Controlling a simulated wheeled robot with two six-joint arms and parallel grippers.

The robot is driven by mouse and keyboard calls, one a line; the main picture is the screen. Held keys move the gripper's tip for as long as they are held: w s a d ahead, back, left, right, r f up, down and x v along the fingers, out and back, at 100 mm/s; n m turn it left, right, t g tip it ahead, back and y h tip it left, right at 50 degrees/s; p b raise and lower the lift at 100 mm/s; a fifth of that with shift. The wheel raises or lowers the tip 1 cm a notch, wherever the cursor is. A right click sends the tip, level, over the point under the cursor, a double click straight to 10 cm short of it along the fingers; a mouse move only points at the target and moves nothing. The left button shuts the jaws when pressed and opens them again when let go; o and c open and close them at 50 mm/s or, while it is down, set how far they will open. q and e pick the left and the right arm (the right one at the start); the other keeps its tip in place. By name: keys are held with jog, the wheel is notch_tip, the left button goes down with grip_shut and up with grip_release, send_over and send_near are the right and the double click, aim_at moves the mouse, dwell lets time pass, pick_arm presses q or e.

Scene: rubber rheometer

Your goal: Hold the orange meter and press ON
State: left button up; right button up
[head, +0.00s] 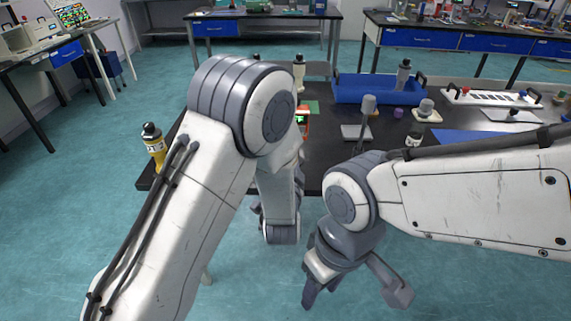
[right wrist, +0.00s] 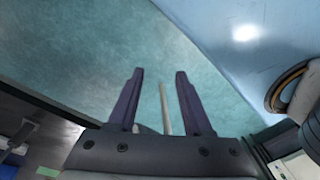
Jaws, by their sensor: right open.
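The orange meter (head: 303,118) sits on the black table, with a green screen showing. My left arm hides part of it. My left gripper (head: 279,229) hangs low in front of the table's near edge. Its fingers are mostly hidden behind the arm, so I cannot tell how they stand. My right gripper (head: 353,294) points down over the floor, in front of the table and well away from the meter. In the right wrist view its fingers (right wrist: 160,75) are apart with nothing held between them. The ON button cannot be made out.
A yellow bottle (head: 153,146) with a black cap stands at the table's left end. The table's front edge lies beyond both grippers.

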jog(key=o, duration=0.5)
jog(key=shift+w+f, duration=0.15)
jog(key=shift+f, duration=0.05)
jog(key=w+d+m+g+y, duration=0.1)
jog(key=w+d+m+y, duration=0.2)
jog(key=w+m, duration=0.5)
jog(key=w+d+m+y, duration=0.2)
jog(key=w+d+m, duration=0.1)
jog(key=w+m, duration=0.5)
jog(key=w+a+f+m+t+y, duration=0.1)
jog(key=w+f+m+t, duration=0.1)
jog(key=w+m, duration=0.4)
jog(key=w+a+f+m+t+y, duration=0.1)
jog(key=w+m+t, duration=0.4)
jog(key=w, duration=0.6)
jog(key=w+a+f+m+t+y, duration=0.1)
jog(key=w+a+f+m+t, duration=0.1)
jog(key=w+m, duration=0.4)
jog(key=shift+w+f+m+t+y, duration=0.2)
jog(key=shift+w+t, duration=0.15)
jog(key=shift+w, duration=0.4)
jog(key=shift+w+f+m+t+y, duration=0.1)
jog(key=shift+w+f+m+t, duration=0.2)
jog(key=shift+w, duration=0.45)
jog(key=shift+w+a+f, duration=0.2)
jog(key=shift+w, duration=0.3)
jog(key=x, duration=0.9)
jog(key=shift+w+a, duration=0.2)
jog(key=shift+w, duration=0.05)
